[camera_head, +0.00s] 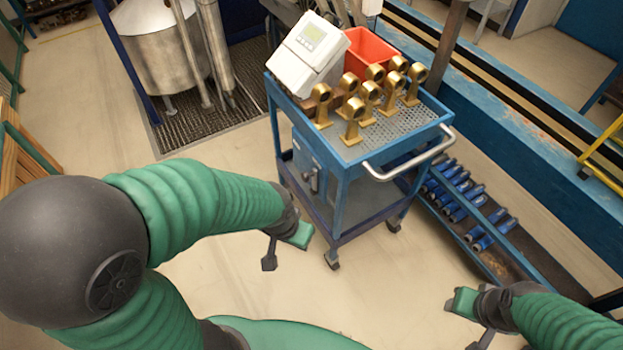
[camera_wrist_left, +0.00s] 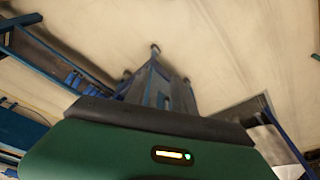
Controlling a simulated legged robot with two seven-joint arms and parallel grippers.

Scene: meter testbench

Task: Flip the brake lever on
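I cannot make out a clear brake lever in either view. A blue wheeled cart (camera_head: 341,210) stands in the middle of the head view, and a small grey latch-like part (camera_head: 313,181) sits on its left side panel. The cart's caster wheels (camera_head: 332,259) rest on the floor. The cart also shows small in the left wrist view (camera_wrist_left: 160,84). My left gripper (camera_head: 285,249) is open and empty, left of the cart's near lower corner and apart from it. My right gripper (camera_head: 471,321) is open and empty at the lower right, clear of the cart.
The cart carries a white meter box (camera_head: 308,55), a red bin (camera_head: 368,52) and several brass fittings (camera_head: 369,100); a metal handle (camera_head: 410,160) juts out in front. A low rack with blue cylinders (camera_head: 490,235) stands to the right. A steel tank (camera_head: 160,45) stands back left. The near floor is clear.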

